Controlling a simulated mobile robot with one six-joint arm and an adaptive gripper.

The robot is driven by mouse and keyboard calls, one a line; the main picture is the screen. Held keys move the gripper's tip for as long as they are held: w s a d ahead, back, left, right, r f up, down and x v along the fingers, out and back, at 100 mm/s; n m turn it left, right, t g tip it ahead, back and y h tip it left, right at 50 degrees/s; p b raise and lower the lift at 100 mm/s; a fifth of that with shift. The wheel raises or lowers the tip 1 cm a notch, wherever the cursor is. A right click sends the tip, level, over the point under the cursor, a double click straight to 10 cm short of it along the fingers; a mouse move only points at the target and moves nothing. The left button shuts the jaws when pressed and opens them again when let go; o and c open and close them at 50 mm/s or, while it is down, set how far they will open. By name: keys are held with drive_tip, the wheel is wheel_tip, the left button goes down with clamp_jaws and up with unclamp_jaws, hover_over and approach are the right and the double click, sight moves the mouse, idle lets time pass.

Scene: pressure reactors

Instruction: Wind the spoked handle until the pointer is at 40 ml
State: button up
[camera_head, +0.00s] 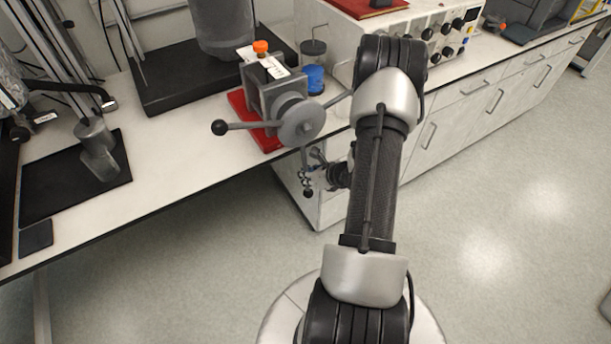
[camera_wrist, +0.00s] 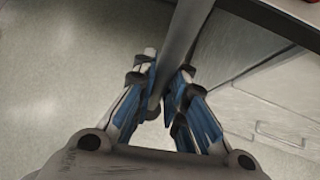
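The spoked handle (camera_head: 301,123) has a round grey hub on the front of a grey metal block (camera_head: 262,92). One spoke points left and ends in a black knob (camera_head: 219,127). Another slants up right, its end hidden behind my arm. My gripper (camera_head: 311,179) is low in front of the bench, below the hub. In the wrist view a grey spoke (camera_wrist: 184,35) runs down between the two blue-padded fingers of my gripper (camera_wrist: 166,78), which are closed in on it. The pointer and ml scale cannot be read.
The block stands on a red base (camera_head: 250,118) at the bench edge. A blue-lidded bottle (camera_head: 314,78) is behind it, and a white control unit (camera_head: 432,35) is to the right. A metal stand (camera_head: 98,150) is at left. White drawers (camera_head: 480,100) lie below the bench; the floor (camera_head: 500,230) is clear.

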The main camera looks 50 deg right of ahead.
drive_tip(key=o, duration=0.5)
drive_tip(key=shift+c, duration=0.2)
drive_tip(key=v, duration=1.2)
